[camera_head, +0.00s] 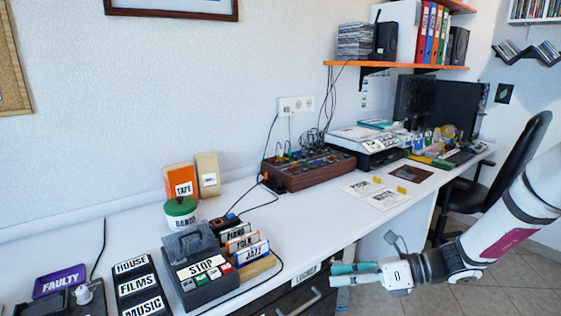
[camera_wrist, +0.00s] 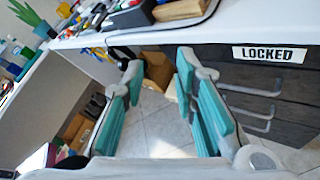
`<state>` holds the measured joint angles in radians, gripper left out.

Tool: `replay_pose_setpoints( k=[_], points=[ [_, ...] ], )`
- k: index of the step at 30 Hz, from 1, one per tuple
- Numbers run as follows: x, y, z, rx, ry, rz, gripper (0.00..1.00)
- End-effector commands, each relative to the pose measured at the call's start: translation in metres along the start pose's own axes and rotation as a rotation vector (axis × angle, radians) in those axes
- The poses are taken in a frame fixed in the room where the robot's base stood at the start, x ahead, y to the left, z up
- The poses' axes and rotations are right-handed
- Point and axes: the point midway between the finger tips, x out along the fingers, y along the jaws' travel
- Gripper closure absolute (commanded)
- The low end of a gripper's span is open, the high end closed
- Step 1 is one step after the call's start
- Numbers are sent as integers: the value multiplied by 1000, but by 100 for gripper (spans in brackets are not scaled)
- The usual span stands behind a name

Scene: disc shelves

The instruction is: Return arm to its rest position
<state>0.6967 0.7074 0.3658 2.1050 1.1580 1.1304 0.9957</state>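My gripper (camera_head: 352,274) is at the lower right in the head view, in front of the desk's front edge and beside the drawers. The gripper is open and empty. My white arm comes in from the right edge of the head view.
The white desk (camera_head: 335,213) runs along the wall, with a drawer unit marked LOCKED (camera_wrist: 270,54) below it. A tape player marked STOP (camera_head: 200,268) and a disc rack (camera_head: 245,246) stand near its edge. A black chair (camera_head: 505,165) is behind my arm. Tiled floor lies below.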

Motion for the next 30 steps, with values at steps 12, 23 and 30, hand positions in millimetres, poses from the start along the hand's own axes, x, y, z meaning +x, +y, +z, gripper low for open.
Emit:
replay_pose_setpoints(
  k=[12, 23, 30],
  points=[
    [-18, 141, -2, -736, 483, 203, 73],
    [-66, 236, -28, -1299, 840, 433, 73],
    [-108, 282, -51, -1629, 1054, 598, 73]
  ],
)
